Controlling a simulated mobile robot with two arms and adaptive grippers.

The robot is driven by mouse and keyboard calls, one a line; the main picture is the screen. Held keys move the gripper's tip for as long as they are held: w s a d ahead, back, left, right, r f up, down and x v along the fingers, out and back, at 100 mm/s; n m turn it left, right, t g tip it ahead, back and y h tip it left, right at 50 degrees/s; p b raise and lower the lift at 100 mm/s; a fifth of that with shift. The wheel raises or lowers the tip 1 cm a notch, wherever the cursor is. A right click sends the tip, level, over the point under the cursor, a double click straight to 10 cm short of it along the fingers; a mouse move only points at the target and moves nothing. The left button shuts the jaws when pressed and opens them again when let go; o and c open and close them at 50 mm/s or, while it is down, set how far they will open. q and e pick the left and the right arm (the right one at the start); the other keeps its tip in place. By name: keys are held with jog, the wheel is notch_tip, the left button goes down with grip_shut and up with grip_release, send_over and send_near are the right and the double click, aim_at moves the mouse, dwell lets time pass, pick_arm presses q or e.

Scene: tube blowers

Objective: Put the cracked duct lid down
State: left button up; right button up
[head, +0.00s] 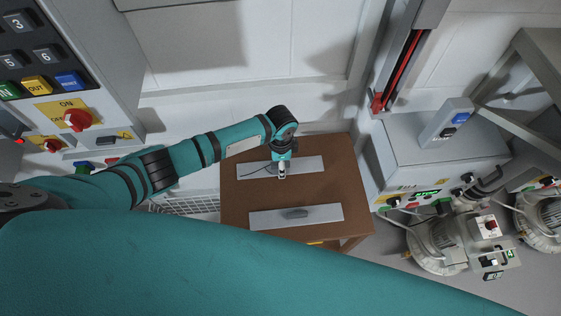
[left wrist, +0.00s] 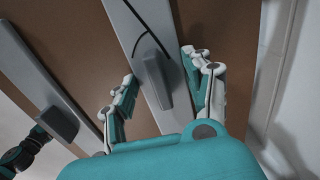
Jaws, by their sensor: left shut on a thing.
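The cracked duct lid (head: 303,164) is a long grey plate with a dark crack line, at the back of the brown table (head: 232,200). It also shows in the left wrist view (left wrist: 124,24), with a raised grey handle. My left gripper (head: 282,174) is over its middle. In the left wrist view the fingers (left wrist: 160,95) are on either side of the handle, and the gripper is shut on the lid. The lid is flat, at or just above the tabletop; I cannot tell whether it touches. My right gripper is out of view.
A second grey lid (head: 325,213), without a visible crack, lies nearer the front of the table, parallel to the first. Bare tabletop separates them. A grey machine box (head: 440,150) stands right of the table; a button panel (head: 75,75) is at left.

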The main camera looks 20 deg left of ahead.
pick_arm(q)
jog(key=shift+f, duration=0.1)
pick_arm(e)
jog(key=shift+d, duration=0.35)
pick_arm(q)
jog(key=o, duration=1.4)
notch_tip(320, 180, up, 12)
jog(key=shift+r+b, duration=0.1)
jog(key=shift+b, duration=0.85)
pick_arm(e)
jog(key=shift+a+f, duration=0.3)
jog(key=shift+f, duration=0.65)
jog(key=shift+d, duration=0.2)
pick_arm(q)
jog(key=shift+s, duration=0.1)
